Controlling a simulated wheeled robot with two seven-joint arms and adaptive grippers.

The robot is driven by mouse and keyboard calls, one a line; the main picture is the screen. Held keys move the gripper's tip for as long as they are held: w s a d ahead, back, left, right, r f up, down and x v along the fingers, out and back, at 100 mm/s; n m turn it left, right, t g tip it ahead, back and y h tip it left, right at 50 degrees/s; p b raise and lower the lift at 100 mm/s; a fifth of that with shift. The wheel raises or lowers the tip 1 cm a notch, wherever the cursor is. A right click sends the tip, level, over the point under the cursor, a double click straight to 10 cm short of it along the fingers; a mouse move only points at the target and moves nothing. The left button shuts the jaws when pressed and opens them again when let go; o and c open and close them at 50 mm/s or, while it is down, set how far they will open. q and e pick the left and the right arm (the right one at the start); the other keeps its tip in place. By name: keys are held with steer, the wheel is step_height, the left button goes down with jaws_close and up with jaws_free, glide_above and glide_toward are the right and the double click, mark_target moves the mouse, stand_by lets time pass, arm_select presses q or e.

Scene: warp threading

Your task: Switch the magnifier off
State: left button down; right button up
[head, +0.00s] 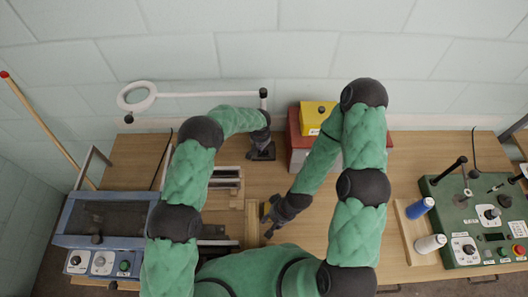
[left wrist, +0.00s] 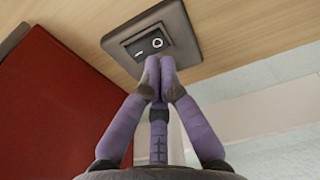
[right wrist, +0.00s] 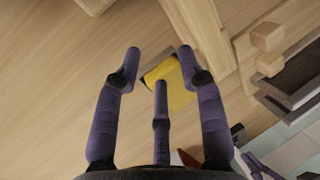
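The magnifier, a white ring (head: 137,97) on a white arm, stands at the back left of the table in the head view. Its dark base (head: 263,151) carries a rocker switch (left wrist: 149,45), marked with a line and a circle, in the left wrist view. My left gripper (left wrist: 159,62) has its fingers together, with the tips at the edge of the switch near the circle mark; I cannot tell whether they touch. My right gripper (right wrist: 158,55) has its fingers spread, above the table and a yellow object (right wrist: 170,82). I see nothing held in either gripper.
A red box (head: 294,137) with a yellow box (head: 316,116) on it stands right of the base. A blue machine (head: 104,217) is at left. A green control panel (head: 480,215) and thread spools (head: 420,208) are at right.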

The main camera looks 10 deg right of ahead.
mark_target(261, 153)
arm_select(q)
steer(key=shift+r+p, duration=0.3)
steer(key=shift+r, duration=1.7)
steer(key=shift+s+f, duration=0.1)
